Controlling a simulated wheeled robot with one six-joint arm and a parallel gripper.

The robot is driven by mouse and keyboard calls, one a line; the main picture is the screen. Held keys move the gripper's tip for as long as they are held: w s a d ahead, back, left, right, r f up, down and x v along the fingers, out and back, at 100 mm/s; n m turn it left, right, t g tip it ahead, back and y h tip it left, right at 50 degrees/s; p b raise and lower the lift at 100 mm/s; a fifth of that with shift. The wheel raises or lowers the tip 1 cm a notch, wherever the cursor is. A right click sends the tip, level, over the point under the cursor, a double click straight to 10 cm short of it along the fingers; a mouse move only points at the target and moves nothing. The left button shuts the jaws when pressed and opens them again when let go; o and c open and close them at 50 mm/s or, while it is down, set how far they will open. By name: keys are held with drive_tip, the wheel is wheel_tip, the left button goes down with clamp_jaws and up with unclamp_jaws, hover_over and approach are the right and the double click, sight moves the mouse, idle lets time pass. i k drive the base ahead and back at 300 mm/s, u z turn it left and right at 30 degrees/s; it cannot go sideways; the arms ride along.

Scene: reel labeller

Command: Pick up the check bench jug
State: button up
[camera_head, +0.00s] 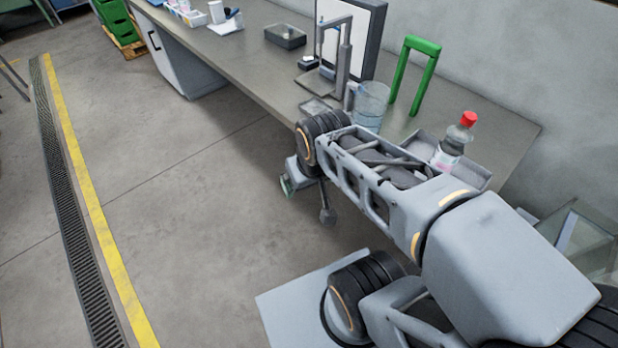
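A clear, bluish jug (373,104) stands upright on the grey bench (262,70), just behind my arm's elbow. Its grey handle is on its left side, and its lower part is partly hidden by the arm. My gripper (327,216) hangs over the floor in front of the bench edge, below and left of the jug and apart from it. It is small and dark here, and I cannot make out whether its fingers are apart. I see nothing clearly held in it.
A green frame (416,72) stands right of the jug, and a grey stand (333,65) with a white panel (350,35) stands behind it. A red-capped bottle (453,141) is in a grey tray (478,175) at the right.

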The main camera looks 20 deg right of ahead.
sight(363, 111)
drive_tip(key=u, duration=1.05)
drive_tip(key=i, duration=2.3)
drive_tip(key=z, duration=3.2)
